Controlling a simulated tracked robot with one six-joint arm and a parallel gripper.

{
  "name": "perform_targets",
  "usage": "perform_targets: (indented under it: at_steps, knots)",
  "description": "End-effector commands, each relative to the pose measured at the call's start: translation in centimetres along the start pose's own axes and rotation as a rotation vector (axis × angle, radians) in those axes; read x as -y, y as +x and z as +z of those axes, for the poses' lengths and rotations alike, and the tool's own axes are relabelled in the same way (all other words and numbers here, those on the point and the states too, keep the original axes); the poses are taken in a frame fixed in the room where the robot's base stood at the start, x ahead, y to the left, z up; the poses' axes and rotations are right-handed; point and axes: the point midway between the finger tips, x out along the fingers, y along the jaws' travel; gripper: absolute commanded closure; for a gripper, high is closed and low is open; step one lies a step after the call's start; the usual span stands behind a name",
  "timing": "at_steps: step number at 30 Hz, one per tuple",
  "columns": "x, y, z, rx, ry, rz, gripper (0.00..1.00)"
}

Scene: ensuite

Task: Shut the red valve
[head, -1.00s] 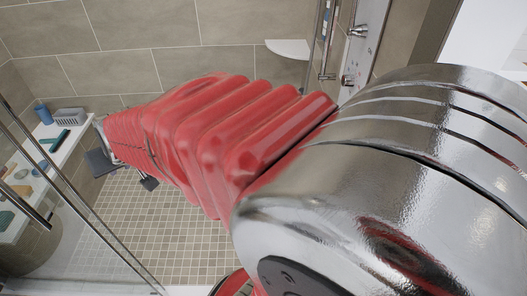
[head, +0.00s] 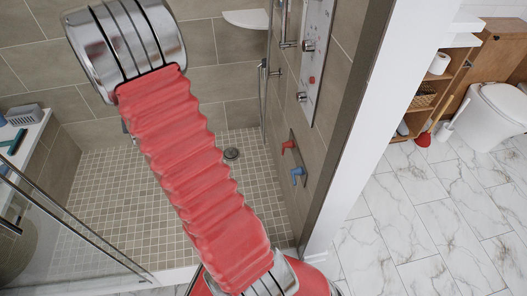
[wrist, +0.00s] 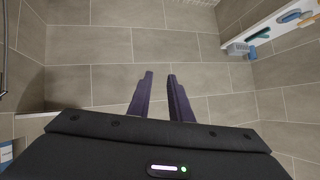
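The red valve (head: 288,145) is a small red lever handle on a dark plate low on the shower's right wall in the head view. A blue valve (head: 297,174) sits just below it on the same plate. The wrist view shows neither valve. My gripper (wrist: 159,76) shows in the wrist view with two dark fingers apart and nothing between them. It faces a tiled wall. In the head view my gripper is out of frame and my red arm crosses the shower, left of the valves.
A shower panel (head: 316,50) with knobs is above the valves. A glass door (head: 75,225) stands at left, and a wall end (head: 345,140) is right of the valves.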

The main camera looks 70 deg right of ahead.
Motion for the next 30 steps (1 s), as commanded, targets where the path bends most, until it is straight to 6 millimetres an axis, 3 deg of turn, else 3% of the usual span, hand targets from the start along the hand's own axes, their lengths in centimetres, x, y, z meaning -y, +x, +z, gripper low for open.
perform_targets:
  at_steps: [6,15,23,30]
  knots:
    - [-6.9,4.6,1.4,-0.087,0.063,0.103,0.81]
    - [-16.9,8.6,4.3,-0.217,0.126,0.25,0.81]
    - [-25.8,9.9,8.2,-0.327,0.152,0.382,0.81]
    - [-33.5,9.2,12.9,-0.425,0.154,0.506,0.81]
